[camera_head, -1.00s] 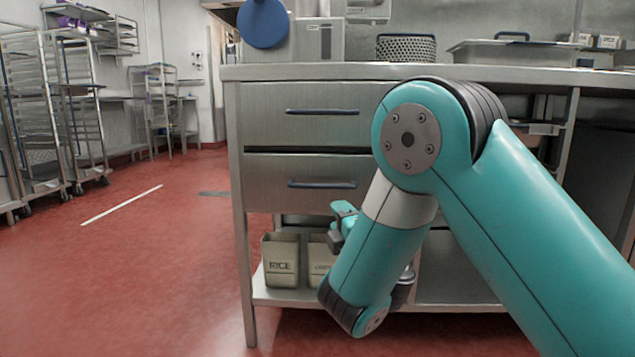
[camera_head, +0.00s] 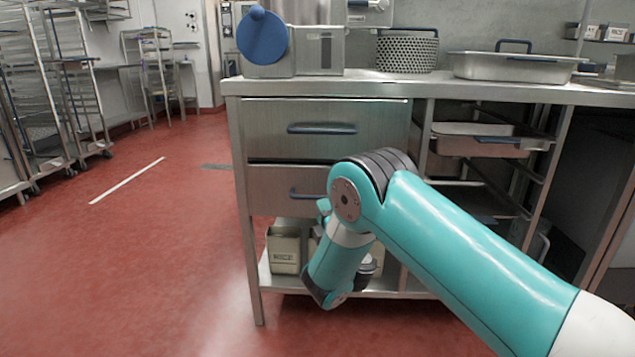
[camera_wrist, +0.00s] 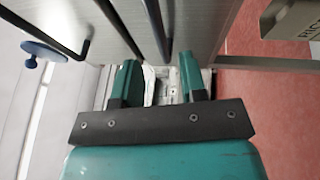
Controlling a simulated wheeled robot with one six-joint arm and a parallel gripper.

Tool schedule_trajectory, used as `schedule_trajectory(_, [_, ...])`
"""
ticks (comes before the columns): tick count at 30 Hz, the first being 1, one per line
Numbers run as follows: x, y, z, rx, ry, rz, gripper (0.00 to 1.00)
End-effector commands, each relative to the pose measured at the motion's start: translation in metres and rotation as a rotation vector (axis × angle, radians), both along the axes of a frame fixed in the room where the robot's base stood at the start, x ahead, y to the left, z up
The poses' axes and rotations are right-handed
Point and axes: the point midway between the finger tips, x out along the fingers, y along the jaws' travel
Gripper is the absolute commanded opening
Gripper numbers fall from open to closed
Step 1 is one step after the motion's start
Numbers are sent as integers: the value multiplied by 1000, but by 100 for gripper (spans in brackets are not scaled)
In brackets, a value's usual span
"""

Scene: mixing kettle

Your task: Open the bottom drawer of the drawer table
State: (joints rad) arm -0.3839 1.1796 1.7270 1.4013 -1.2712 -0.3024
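The drawer table's steel bottom drawer (camera_head: 268,178) sits under the top drawer (camera_head: 262,122) in the head view and looks closed. Its dark blue bar handle (camera_head: 304,193) shows only at its left part; my arm covers the right part. My gripper (camera_head: 323,208) is mostly hidden behind my arm, close to the handle's visible right end. In the wrist view, the two teal fingers of my gripper (camera_wrist: 160,78) stand apart beside the steel fronts.
The top drawer has its own blue handle (camera_head: 322,128). Below the drawers, a labelled box (camera_head: 284,252) stands on the low shelf (camera_head: 282,284). A steel tray (camera_head: 478,145) sits in the rack at right. The red floor (camera_head: 150,250) at left is clear.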

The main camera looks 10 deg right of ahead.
Motion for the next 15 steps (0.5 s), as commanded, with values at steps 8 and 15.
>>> schedule_trajectory(8, [7,-1,8,-1,2,0,39])
schedule_trajectory(15, [19,-2,8,4,0,-4,39])
